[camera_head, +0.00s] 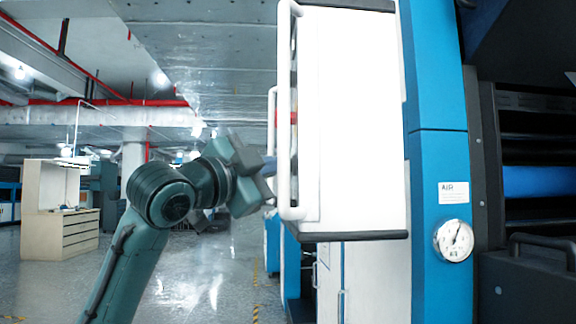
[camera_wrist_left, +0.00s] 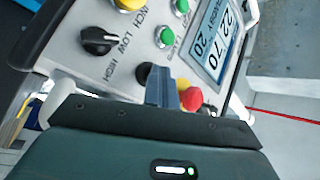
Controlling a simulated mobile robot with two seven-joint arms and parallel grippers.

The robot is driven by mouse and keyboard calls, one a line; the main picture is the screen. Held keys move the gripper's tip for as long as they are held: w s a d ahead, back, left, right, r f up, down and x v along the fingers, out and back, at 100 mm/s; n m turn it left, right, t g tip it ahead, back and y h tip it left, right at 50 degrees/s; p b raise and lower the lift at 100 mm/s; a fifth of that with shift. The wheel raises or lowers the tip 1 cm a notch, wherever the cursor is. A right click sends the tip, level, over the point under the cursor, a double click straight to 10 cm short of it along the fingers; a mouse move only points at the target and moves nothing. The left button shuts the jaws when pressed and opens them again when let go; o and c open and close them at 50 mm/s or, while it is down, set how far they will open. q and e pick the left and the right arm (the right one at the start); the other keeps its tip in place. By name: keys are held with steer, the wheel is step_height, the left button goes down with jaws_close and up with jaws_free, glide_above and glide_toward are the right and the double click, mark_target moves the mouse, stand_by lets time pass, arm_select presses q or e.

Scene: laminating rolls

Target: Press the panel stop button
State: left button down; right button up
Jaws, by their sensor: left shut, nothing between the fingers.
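In the left wrist view the control panel (camera_wrist_left: 118,62) fills the upper part, with its face toward my wrist camera. A red button (camera_wrist_left: 191,100) with yellow around it is partly hidden behind my fingers. My left gripper (camera_wrist_left: 163,88) is shut and empty, its tips over the panel face near this button; I cannot tell if they touch. A black button (camera_wrist_left: 143,73) sits just beside the fingers. In the head view the panel is a white box (camera_head: 360,120) seen from the side, its button face hidden, with my left gripper (camera_head: 270,175) at its left edge.
The panel also carries a black selector knob (camera_wrist_left: 97,41), green buttons (camera_wrist_left: 165,37), a yellow button (camera_wrist_left: 128,4) and a display (camera_wrist_left: 215,38). A white rail (camera_head: 284,110) runs along the panel's edge. A blue machine column (camera_head: 440,170) with a gauge (camera_head: 454,241) stands right.

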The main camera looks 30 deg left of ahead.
arm_select(q)
steer(key=shift+s+a, duration=0.4)
steer(key=shift+a, duration=0.2)
steer(key=s+a, duration=0.1)
steer(key=a, duration=0.2)
steer(key=s+a, duration=0.1)
steer(key=shift+s+a+b, duration=0.15)
steer(key=shift+s+b, duration=0.15)
stand_by(0.7)
